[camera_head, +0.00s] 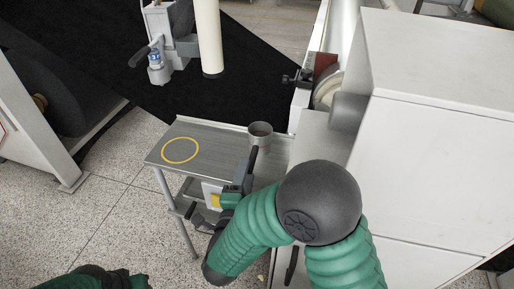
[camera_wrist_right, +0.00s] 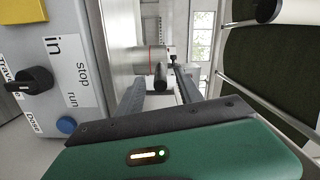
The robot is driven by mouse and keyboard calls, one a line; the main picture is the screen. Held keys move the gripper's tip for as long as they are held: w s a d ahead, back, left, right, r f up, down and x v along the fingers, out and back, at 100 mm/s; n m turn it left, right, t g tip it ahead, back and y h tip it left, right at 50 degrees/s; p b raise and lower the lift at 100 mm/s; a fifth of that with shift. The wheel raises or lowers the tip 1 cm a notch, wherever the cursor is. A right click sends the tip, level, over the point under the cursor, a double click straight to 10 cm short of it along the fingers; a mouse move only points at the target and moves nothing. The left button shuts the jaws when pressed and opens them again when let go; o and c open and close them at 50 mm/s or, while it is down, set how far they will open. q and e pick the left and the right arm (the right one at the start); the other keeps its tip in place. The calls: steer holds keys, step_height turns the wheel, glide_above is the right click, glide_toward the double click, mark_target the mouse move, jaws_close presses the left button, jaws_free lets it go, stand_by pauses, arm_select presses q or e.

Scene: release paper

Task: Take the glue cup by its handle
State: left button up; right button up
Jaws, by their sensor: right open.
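The glue cup (camera_head: 260,132) is a grey metal cup standing upright at the back right of a small metal table (camera_head: 215,140). My right gripper (camera_head: 248,168) is at the near side of the cup, over the table's right part. In the wrist view my right gripper (camera_wrist_right: 160,93) is open, with one dark finger on each side. A dark round handle (camera_wrist_right: 160,75) shows end-on between the fingers, toward their tips. I see no finger pressed on it. The cup body behind the handle is only partly visible. A green left arm part shows at the bottom left; its gripper is out of frame.
A yellow ring (camera_head: 180,150) marks the table's left part, which is clear. A white cabinet (camera_head: 430,140) stands close on the right. A control box (camera_wrist_right: 75,60) with a black knob and blue button is close to the gripper in the wrist view.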

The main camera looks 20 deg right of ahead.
mark_target(253, 156)
steer(key=x, duration=0.6)
steer(key=shift+w+d+f, duration=0.15)
steer(key=shift+w+d, duration=0.05)
steer(key=shift+d, duration=0.25)
steer(key=shift+w, duration=0.3)
jaws_close()
steer(key=shift+s, duration=0.1)
stand_by(0.5)
